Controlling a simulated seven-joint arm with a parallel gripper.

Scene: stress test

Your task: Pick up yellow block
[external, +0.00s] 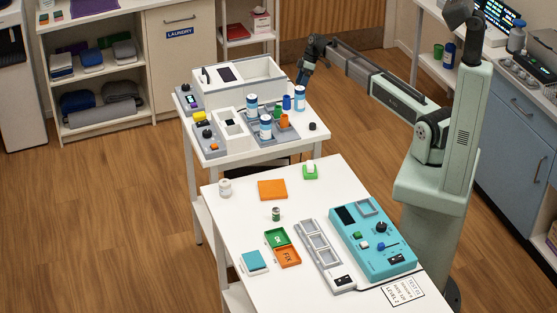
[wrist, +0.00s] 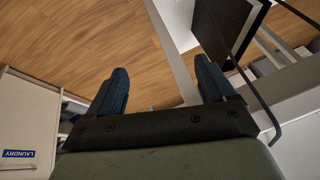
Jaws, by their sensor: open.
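A small yellow block-like piece (external: 200,116) shows at the left side of the far white table, by a grey device. It is too small to tell whether it is loose or part of that device. My gripper (external: 301,82) hangs past the far table's back right corner, well to the right of the yellow piece. In the wrist view my gripper (wrist: 160,82) has two dark blue fingers set wide apart with nothing between them. The yellow piece does not show in the wrist view.
On the far table, a grey open box (external: 262,86), several white-and-blue bottles, including one (external: 265,127), and a blue cup (external: 287,102) stand between my gripper and the yellow piece. The near table (external: 215,209) holds a teal panel (external: 372,238), trays and an orange square (external: 272,189).

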